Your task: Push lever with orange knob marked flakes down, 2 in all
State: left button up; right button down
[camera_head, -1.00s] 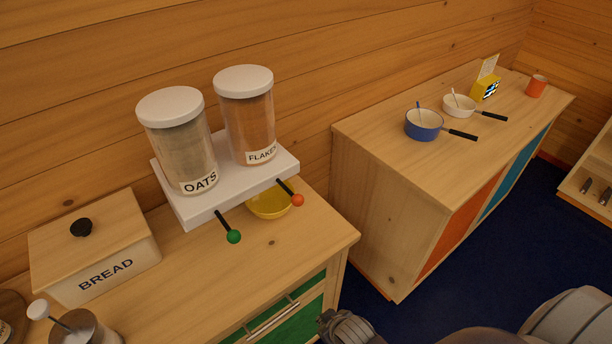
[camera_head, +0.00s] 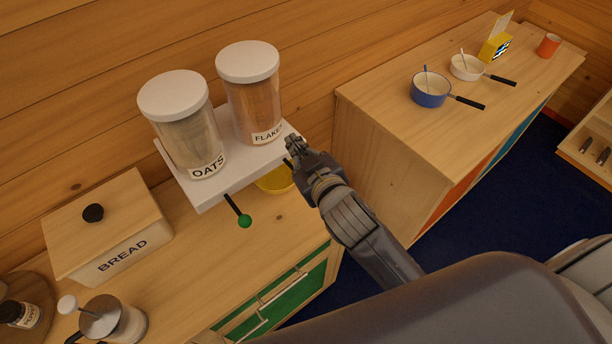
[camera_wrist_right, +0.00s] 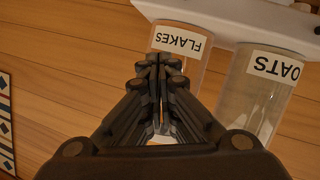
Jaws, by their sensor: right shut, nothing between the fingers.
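The flakes dispenser (camera_head: 254,95) is a clear canister with a white lid on a white shelf (camera_head: 213,196), right of the oats dispenser (camera_head: 189,130). My right gripper (camera_head: 292,146) is shut and empty at the shelf's front right corner, near the flakes lever. The orange knob is hidden behind the gripper in the head view; only a bit of dark lever rod shows. In the wrist view the shut fingers (camera_wrist_right: 160,62) overlap the canister marked FLAKES (camera_wrist_right: 190,60). The oats lever has a green knob (camera_head: 244,221). A yellow bowl (camera_head: 275,181) sits below, partly hidden. My left gripper is out of view.
A bread box (camera_head: 110,235) and a jar with a spoon (camera_head: 117,322) stand left on the counter. A second cabinet (camera_head: 400,120) at right holds a blue pan (camera_head: 430,92) and a white pan (camera_head: 466,66). Counter front is clear.

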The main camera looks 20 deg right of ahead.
jog(key=w+a+r+n+t+y, duration=0.2)
jog(key=a+r+n+t+y, duration=0.1)
jog(key=a+r+n+y, duration=1.2)
jog(key=s+a+r+n+g+y, duration=0.4)
jog(key=s+a+r+n+g, duration=0.15)
jog(key=a+n+g, duration=0.35)
jog(key=s+a+f+n+g+h, duration=0.3)
jog(key=s+f+n+g, duration=0.2)
jog(key=f+n+g, duration=0.3)
jog(key=w+d+f+n+g+h, duration=0.1)
jog(key=w+d+f+g+h, duration=0.15)
jog(key=d+f+h, duration=0.65)
jog(key=w+d+f+h, duration=0.1)
jog(key=w+d+h, duration=0.2)
jog(key=d, duration=0.6)
jog(key=w+d+f+m+h, duration=0.1)
jog(key=d+h, duration=0.4)
jog(key=d, duration=0.5)
jog(key=shift+w+f+t+p, duration=0.4)
jog(key=shift+w+f, duration=0.35)
jog(key=shift+w, duration=0.2)
jog(key=shift+d+f, duration=0.1)
